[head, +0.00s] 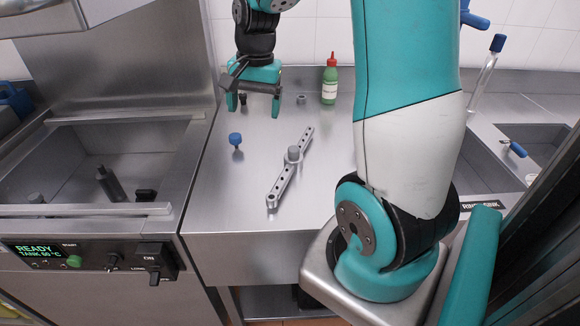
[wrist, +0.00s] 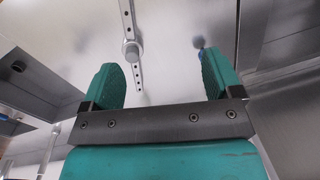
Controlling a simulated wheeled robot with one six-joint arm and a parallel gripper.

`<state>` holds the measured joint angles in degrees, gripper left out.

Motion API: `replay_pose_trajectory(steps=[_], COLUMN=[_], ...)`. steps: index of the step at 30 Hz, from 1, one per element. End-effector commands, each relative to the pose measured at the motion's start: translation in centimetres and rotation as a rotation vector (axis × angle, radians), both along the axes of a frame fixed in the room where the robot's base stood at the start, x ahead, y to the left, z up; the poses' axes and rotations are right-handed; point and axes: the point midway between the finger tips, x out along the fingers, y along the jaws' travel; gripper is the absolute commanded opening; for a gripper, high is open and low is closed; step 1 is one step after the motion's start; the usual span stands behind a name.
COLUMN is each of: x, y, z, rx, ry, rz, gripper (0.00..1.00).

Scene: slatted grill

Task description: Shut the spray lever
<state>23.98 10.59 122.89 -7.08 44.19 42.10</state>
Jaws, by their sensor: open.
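I cannot tell for certain which part is the spray lever. A small blue-handled lever (head: 516,148) shows at the sink on the right. A slanted clear tube with a blue tip (head: 497,43) stands behind that sink, and another blue handle (head: 474,18) is cut off by the top edge. My gripper (head: 253,104) hangs above the back left of the steel counter, far to the left of these blue parts. In the wrist view its two teal fingers (wrist: 161,82) are apart with nothing between them.
A perforated bar with a central hub (head: 292,154) lies on the counter (head: 250,210). A blue knob (head: 235,139) stands left of it. A green bottle with a red cap (head: 330,82) stands at the back. A sunken tank (head: 85,165) is at left. My arm hides part of the right side.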

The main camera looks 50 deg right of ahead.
Motion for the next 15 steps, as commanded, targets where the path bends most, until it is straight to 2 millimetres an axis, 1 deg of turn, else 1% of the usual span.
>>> replay_pose_trajectory(steps=[1,3,6,9,11,15], x=[-0.1,-0.6,-1.3,-1.7,-1.8,-1.8], y=[-3.7,-7.6,-10.9,-12.2,-12.3,-12.1], z=[-1.6,-2.7,-3.7,-4.8,-5.7,-8.7], rx=[-0.010,-0.024,-0.039,-0.042,-0.044,-0.042], ry=[0.028,0.055,0.079,0.091,0.093,0.095], rz=[-0.164,-0.351,-0.520,-0.585,-0.594,-0.588], gripper=[0.85,0.85,0.85,0.85,0.85,0.85])
